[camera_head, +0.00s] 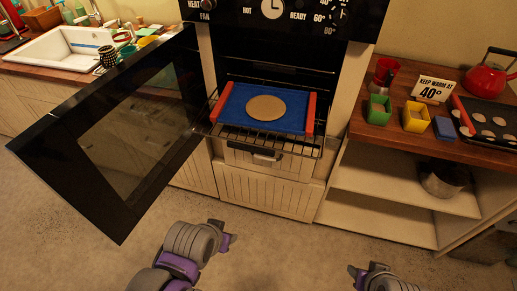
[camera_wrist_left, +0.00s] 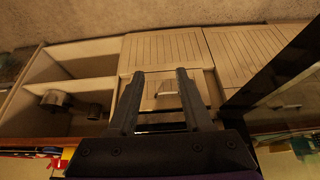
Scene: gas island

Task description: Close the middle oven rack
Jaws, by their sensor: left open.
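The oven rack (camera_head: 232,133) is a wire rack pulled out of the open oven (camera_head: 275,50) in the head view. It carries a blue tray (camera_head: 237,106) with red ends and a round beige disc (camera_head: 266,108). The black oven door (camera_head: 120,125) hangs open to the left, with a window in it. My left gripper (camera_head: 229,233) is low in front of the rack, apart from it. In the left wrist view its two fingers (camera_wrist_left: 158,75) are spread with nothing between them. My right gripper (camera_head: 354,276) is at the bottom edge, mostly cut off; its jaws are unclear.
White drawers (camera_head: 262,190) lie under the oven. To the right, a wooden counter (camera_head: 400,133) holds a red kettle (camera_head: 490,77), coloured containers and a baking tray. A pot (camera_head: 443,180) stands on the shelf below. A sink (camera_head: 65,47) is at the left. The floor in front is clear.

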